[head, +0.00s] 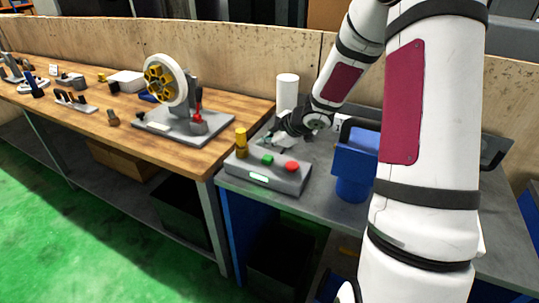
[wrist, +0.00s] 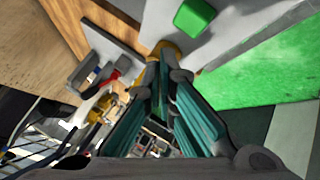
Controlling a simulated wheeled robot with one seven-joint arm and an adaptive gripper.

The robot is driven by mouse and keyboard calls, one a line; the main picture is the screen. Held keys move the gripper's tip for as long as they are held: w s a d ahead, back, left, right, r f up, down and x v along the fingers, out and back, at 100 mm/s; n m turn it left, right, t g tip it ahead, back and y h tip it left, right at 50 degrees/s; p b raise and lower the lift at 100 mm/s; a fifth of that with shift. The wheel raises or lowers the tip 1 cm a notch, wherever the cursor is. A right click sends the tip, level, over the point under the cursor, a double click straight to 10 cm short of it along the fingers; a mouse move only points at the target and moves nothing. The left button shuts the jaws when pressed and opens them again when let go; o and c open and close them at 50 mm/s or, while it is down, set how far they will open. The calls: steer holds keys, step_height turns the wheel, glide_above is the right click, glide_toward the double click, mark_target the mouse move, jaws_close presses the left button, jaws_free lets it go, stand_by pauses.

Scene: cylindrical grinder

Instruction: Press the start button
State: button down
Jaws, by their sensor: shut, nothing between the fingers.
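A grey control box (head: 262,177) sits at the front left of the grey table. On its top are a green button (head: 267,159), a red button (head: 291,166) and a yellow post (head: 241,142). A small pale green panel is on its front. My gripper (head: 270,139) is shut and empty, behind and above the box, near the green button but apart from it in the head view. In the wrist view, the green button (wrist: 195,17) shows large at the top, beyond my shut fingers (wrist: 166,82). The yellow post is partly hidden behind the fingertips there.
A white cylinder (head: 287,92) stands behind my gripper. A blue machine part (head: 354,160) stands right of the box. The wooden bench (head: 210,152) on the left holds a stand with a yellow-hubbed wheel (head: 165,80) and small tools.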

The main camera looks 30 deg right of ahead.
steer(key=shift+s+r+p, duration=0.1)
steer(key=shift+r+p, duration=1.3)
steer(key=shift+p, duration=0.2)
steer(key=shift+r, duration=0.1)
step_height(320, 180, up, 6)
steer(key=m+h, duration=0.1)
steer(key=h, duration=0.1)
glide_above(266, 159)
steer(key=s+a+r+m+g+h, duration=0.1)
steer(key=s+r+m+h, duration=0.15)
steer(key=s+r, duration=0.35)
steer(key=s+a+r+m+h, duration=0.2)
steer(key=s+r+m, duration=0.2)
steer(key=s+r, duration=0.2)
steer(key=s+a+r+m+g+y, duration=0.1)
steer(key=s+a+m+y, duration=0.1)
steer(key=s+a, duration=0.4)
steer(key=s+a+m+g+y, duration=0.1)
steer(key=s+a, duration=0.5)
steer(key=s, duration=1)
steer(key=shift+s+a+r+m+g+y, duration=0.15)
steer(key=shift+s+r+m+g+y, duration=0.2)
steer(key=shift+m+y, duration=0.3)
